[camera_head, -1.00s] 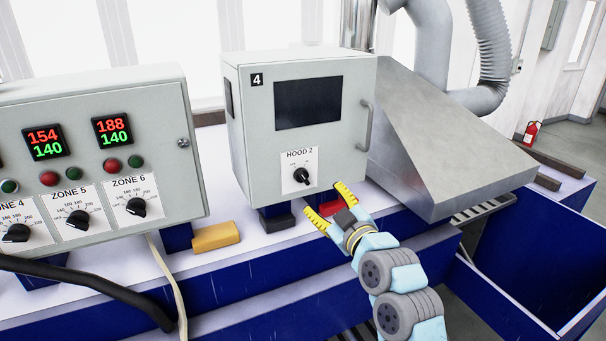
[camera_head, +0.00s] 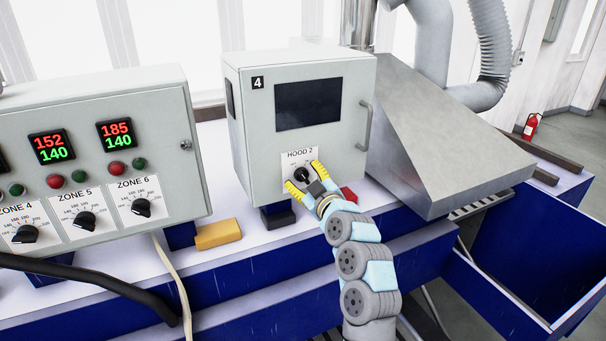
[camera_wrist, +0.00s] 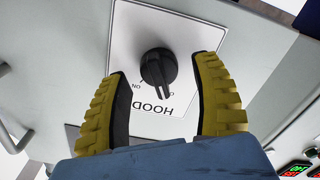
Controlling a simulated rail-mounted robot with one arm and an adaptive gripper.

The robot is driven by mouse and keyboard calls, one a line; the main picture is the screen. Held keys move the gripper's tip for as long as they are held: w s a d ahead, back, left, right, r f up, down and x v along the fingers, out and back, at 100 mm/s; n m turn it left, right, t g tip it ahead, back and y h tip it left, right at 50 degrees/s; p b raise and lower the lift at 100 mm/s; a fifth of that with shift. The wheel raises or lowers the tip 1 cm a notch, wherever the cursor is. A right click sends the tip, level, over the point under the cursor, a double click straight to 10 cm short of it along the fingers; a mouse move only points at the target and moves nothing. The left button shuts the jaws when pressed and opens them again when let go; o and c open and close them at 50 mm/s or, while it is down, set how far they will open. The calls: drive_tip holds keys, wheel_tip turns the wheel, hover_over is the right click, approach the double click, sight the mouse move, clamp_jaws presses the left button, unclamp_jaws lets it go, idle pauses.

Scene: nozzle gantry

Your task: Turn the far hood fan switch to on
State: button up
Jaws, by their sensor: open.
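The far hood fan switch (camera_head: 302,175) is a black rotary knob on the white HOOD 2 label plate (camera_head: 299,155), on the front of the grey box marked 4 (camera_head: 258,150). In the wrist view the knob (camera_wrist: 158,68) stands between and just beyond the two yellow fingers. The label appears upside down there, with "ON" legible and the other position mark partly hidden. My gripper (camera_head: 305,177) is open in front of the knob, its fingers on either side. It also shows in the wrist view (camera_wrist: 160,95). I cannot see contact with the knob.
The grey zone control panel (camera_head: 90,160) stands left with several knobs and lit displays. A metal hood (camera_head: 430,140) is right of the box. A black hose (camera_head: 90,280) crosses the lower left.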

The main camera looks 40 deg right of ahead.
drive_tip(key=shift+w, duration=0.3)
clamp_jaws()
drive_tip(key=shift+f, duration=0.15)
idle(0.3)
drive_tip(key=shift+d+f+m+b, duration=0.1)
drive_tip(key=shift+m+b, duration=0.8)
drive_tip(key=shift+m, duration=0.1)
drive_tip(key=m+b, duration=0.1)
drive_tip(key=m, duration=0.1)
drive_tip(key=shift+m, duration=0.4)
drive_tip(key=m, duration=0.3)
drive_tip(key=shift+s+d+b, duration=0.1)
drive_tip(key=shift+b, duration=0.3)
drive_tip(key=shift+m, duration=2)
